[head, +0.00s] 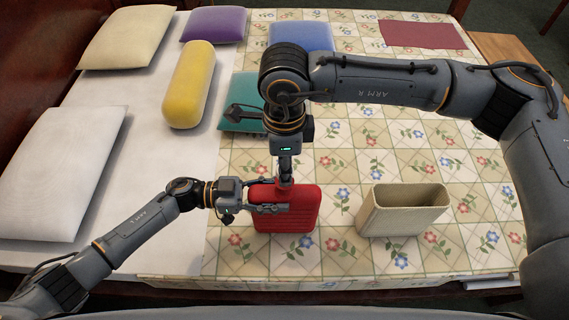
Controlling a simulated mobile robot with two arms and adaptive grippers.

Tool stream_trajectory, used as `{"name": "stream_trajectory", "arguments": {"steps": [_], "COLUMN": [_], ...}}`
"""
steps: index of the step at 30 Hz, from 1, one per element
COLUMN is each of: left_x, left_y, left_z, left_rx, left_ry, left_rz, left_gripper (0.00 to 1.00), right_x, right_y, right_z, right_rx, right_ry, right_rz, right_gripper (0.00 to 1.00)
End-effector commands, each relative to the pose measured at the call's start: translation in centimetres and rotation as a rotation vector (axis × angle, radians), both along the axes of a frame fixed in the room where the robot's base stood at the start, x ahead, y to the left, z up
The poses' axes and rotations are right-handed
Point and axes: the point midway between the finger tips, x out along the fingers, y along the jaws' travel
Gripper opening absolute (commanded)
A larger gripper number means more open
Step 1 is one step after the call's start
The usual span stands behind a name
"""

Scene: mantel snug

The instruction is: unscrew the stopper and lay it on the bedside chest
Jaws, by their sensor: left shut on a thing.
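A red hot-water bottle (288,221) stands upright on the flowered quilt near the bed's front edge. My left gripper (272,208) comes in from the left and is shut on the bottle's upper part, just below the neck. My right gripper (284,177) points straight down over the bottle's neck. Its fingertips are small and dark here, and I cannot tell whether they are closed on the stopper. The stopper itself is hidden at the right gripper. A wooden top (508,52), possibly the bedside chest, shows at the far right, partly behind my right arm.
An open beige container (402,211) stands right of the bottle. Yellow (189,84), white (62,172), cream (128,37), purple (214,24) and blue (301,36) cushions lie towards the left and back. A dark red cloth (422,34) lies at the back right.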

Motion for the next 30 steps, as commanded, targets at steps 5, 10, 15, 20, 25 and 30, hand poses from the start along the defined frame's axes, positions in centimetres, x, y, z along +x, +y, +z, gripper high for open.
{"name": "stream_trajectory", "arguments": {"steps": [5, 10, 15, 20, 25, 30], "left_x": [0.0, 0.0, 0.0, 0.0, 0.0, 0.0], "left_y": [0.0, 0.0, 0.0, 0.0, 0.0, 0.0], "left_z": [0.0, 0.0, 0.0, 0.0, 0.0, 0.0], "left_rx": [0.000, 0.000, 0.000, 0.000, 0.000, 0.000], "left_ry": [0.000, 0.000, 0.000, 0.000, 0.000, 0.000], "left_rz": [0.000, 0.000, 0.000, 0.000, 0.000, 0.000], "left_gripper": [0.00, 0.00, 0.00, 0.52, 0.73, 0.73], "right_x": [0.1, 0.1, 0.0, 0.0, 0.0, 0.0], "right_y": [0.0, 0.0, 0.0, 0.0, 0.0, 0.0], "right_z": [1.0, 3.2, 4.0, 4.0, 4.0, 4.0], "right_rx": [0.000, 0.000, 0.000, 0.000, 0.000, 0.000], "right_ry": [-0.002, -0.003, 0.001, 0.001, 0.000, 0.000], "right_rz": [0.000, 0.000, 0.000, 0.000, 0.000, 0.000], "right_gripper": [0.00, 0.00, 0.00, 0.00, 0.00, 0.00]}}
